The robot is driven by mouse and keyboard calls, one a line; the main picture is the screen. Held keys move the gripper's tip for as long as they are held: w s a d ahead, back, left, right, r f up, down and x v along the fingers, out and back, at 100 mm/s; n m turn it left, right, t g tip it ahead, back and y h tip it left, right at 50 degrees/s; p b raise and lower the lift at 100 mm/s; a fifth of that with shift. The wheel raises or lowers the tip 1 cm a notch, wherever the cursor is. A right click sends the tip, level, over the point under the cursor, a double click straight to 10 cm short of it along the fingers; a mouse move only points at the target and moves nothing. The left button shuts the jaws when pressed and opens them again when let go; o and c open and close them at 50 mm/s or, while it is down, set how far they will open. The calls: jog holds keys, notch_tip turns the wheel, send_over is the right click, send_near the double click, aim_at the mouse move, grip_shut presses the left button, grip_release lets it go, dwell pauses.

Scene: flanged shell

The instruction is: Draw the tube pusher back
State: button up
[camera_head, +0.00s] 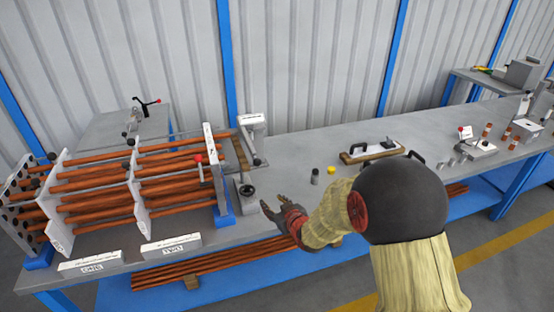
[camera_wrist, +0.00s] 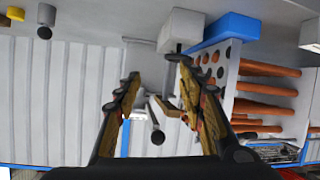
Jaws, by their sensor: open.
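My gripper (camera_head: 274,203) is open and empty, its fingers pointing left toward the right end of the tube bundle. In the wrist view its two fingers (camera_wrist: 158,88) stand apart. Between them, farther off, shows a grey rod with a black end (camera_wrist: 157,136); I cannot tell whether it belongs to the tube pusher. A grey fixture with a round black knob (camera_head: 247,190) stands just left of my gripper, apart from it. It may be the pusher; no label is readable. The flanged shell's end plate (camera_head: 214,165) stands left of it on a blue foot.
Several copper-coloured tubes (camera_head: 95,205) run through upright white plates. White label blocks (camera_head: 171,246) lie along the bench front. A grey cylinder (camera_head: 315,177), a yellow cap (camera_head: 331,169) and a board with handles (camera_head: 371,151) lie right of the shell. Bench space between them is clear.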

aim_at(259, 165)
jog(key=w+r+t+y, duration=0.1)
jog(key=r, duration=0.2)
jog(key=a+r+t+y, duration=0.1)
jog(key=r, duration=0.3)
jog(key=w+a+r+n+t, duration=0.1)
jog(key=r, duration=0.3)
jog(key=shift+w+r+t+y, duration=0.15)
jog(key=shift+w+t+y, duration=0.15)
jog(key=shift+t+y, duration=0.1)
jog(key=b+x, duration=0.1)
jog(key=x, duration=0.5)
jog(key=shift+w+a+b, duration=0.2)
jog(key=shift+w+b, duration=0.05)
jog(key=shift+b, duration=0.1)
jog(key=shift+w+a, duration=0.2)
jog(key=shift+w, duration=0.2)
jog(key=shift+c, duration=0.7)
grip_shut()
jog(key=shift+d, duration=0.1)
